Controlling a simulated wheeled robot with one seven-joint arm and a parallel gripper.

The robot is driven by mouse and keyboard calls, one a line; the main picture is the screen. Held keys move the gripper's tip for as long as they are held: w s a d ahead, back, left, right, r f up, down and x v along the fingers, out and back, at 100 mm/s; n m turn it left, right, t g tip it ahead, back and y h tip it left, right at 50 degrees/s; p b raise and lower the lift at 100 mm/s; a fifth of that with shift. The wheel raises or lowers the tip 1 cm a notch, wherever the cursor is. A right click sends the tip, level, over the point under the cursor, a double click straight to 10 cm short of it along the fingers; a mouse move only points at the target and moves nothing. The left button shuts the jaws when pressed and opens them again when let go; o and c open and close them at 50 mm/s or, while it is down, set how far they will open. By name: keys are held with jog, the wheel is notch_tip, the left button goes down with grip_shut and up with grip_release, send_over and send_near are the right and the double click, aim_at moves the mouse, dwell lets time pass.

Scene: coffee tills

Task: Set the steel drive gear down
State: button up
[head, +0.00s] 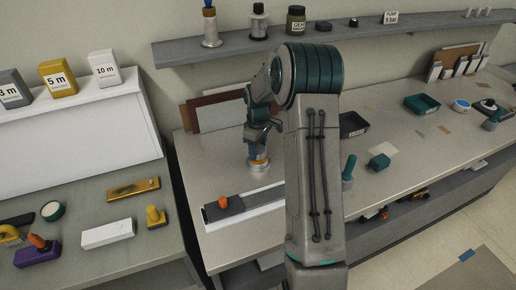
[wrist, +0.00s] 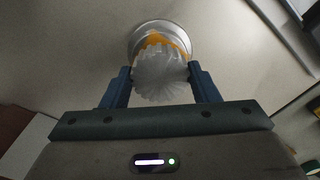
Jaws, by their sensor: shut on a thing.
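My gripper (wrist: 160,82) is shut on the steel drive gear (wrist: 160,78), a pale toothed piece between the two blue fingers in the wrist view. Beyond the gear is a round silver base (wrist: 145,27) with an orange part (wrist: 181,42), partly hidden by the gear. In the head view my gripper (head: 259,143) points down, just above this silver base (head: 259,166) on the grey worktop. The gear is hard to make out there. I cannot tell whether the gear touches the orange part or the base.
A long grey rail piece with an orange knob (head: 224,201) lies in front of the base. Brown boards (head: 214,112) lean on the wall behind. A dark tray (head: 353,125) and a green block (head: 379,161) are to the right. Bare worktop lies left of the base.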

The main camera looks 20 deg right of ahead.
jog(key=shift+f, duration=0.6)
jog(key=shift+f, duration=0.2)
jog(key=o, duration=1.4)
jog(key=shift+r, duration=0.1)
